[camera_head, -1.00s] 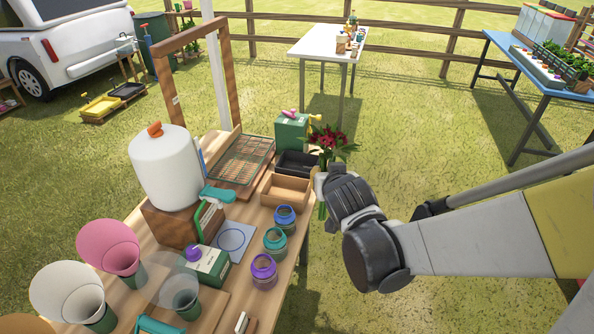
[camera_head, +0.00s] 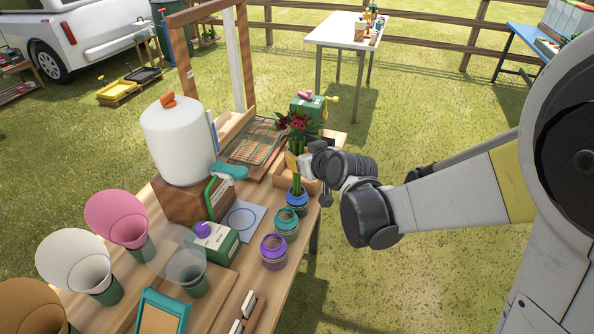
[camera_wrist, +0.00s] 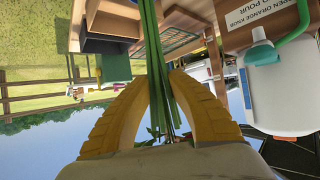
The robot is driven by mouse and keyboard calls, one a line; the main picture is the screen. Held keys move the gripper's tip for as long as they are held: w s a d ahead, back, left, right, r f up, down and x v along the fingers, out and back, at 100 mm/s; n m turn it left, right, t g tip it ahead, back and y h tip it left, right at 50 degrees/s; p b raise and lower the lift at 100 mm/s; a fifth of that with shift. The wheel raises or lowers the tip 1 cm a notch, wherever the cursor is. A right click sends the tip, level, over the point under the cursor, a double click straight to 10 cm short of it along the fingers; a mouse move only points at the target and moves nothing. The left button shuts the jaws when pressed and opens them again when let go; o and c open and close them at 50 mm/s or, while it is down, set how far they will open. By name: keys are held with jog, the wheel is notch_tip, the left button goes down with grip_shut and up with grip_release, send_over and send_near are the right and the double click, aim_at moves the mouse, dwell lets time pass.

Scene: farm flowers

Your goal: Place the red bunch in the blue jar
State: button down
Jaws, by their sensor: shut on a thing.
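The red bunch (camera_head: 297,124) has dark red flowers and green leaves and stands upright above the table's right edge. My gripper (camera_head: 300,163) is shut on its green stems, below the flowers. In the wrist view the stems (camera_wrist: 153,45) pass between my yellow fingers (camera_wrist: 160,95) and run out at the top edge. The blue jar (camera_head: 297,201) stands at the table's right edge, directly below the bunch. The stem ends overlap the jar's mouth in the head view. I cannot tell whether they are inside it or just above it.
A teal jar (camera_head: 286,225) and a purple jar (camera_head: 273,252) stand in front of the blue jar. A wooden tray (camera_head: 283,177) is just behind it. A white dispenser (camera_head: 180,140) and a green box (camera_head: 218,241) stand to the left. Open grass lies to the right.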

notch_tip(320, 180, down, 4)
jog(key=shift+r+b, duration=0.15)
jog(key=shift+b, duration=0.7)
jog(key=c, duration=1.7)
grip_release()
jog(key=shift+f, duration=0.2)
jog(key=shift+c, duration=0.2)
jog(key=o, duration=0.4)
jog(key=shift+c, duration=0.2)
jog(key=shift+r, duration=0.1)
